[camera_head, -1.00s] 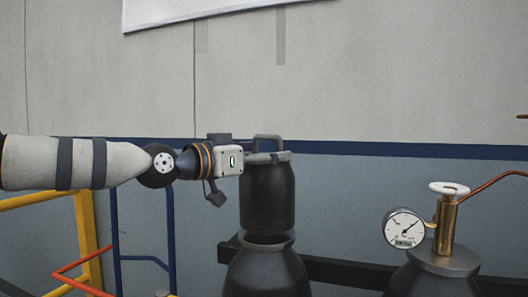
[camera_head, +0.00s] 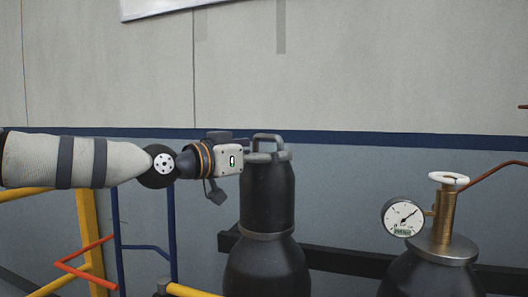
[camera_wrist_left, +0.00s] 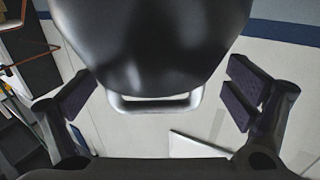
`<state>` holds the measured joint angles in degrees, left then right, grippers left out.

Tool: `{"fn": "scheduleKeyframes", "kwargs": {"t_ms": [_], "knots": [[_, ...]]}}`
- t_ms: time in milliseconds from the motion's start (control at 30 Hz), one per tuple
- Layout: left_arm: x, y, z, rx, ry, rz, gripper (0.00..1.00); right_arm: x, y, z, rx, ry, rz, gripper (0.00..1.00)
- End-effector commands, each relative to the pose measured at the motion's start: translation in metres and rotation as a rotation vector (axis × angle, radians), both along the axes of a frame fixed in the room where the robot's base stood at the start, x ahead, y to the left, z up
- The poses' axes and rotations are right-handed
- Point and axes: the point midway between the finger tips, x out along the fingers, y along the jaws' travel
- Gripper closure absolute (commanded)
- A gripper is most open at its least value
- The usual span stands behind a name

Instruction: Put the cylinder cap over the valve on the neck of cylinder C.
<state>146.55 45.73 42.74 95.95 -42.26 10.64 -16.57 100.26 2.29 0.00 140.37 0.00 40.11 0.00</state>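The black cylinder cap (camera_head: 267,200), with a grey loop handle on top, stands upright over the neck of a dark gas cylinder (camera_head: 266,272). Its lower edge meets the cylinder's collar ring (camera_head: 267,236), with no gap showing. The valve is hidden. I see no letter on the cylinder. My left gripper (camera_head: 268,157) is at the cap's top, just below the handle. In the left wrist view, its fingers (camera_wrist_left: 160,100) are spread wide on either side of the cap (camera_wrist_left: 150,40), with gaps showing beside it. My right gripper is not in view.
Another cylinder (camera_head: 425,280) at right carries a pressure gauge (camera_head: 403,217), a brass valve with a white handwheel (camera_head: 449,179) and a copper pipe. A dark rail (camera_head: 335,263) runs behind the cylinders. Yellow, blue and red frames (camera_head: 92,235) stand at left below my arm.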

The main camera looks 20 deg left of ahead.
Motion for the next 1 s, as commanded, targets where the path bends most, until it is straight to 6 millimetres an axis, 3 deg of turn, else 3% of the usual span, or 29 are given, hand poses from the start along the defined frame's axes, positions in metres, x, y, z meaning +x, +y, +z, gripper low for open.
{"fn": "scheduleKeyframes", "kwargs": {"t_ms": [300,700,1000], "knots": [[-0.001,0.001,-0.004,0.002,0.008,-0.001,0.0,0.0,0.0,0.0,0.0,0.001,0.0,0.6],[-0.061,0.037,-0.002,-0.001,0.003,0.001,0.0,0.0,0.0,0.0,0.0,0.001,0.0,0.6],[-0.064,0.038,-0.002,0.0,0.004,0.0,0.0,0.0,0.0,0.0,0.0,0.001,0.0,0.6]]}}
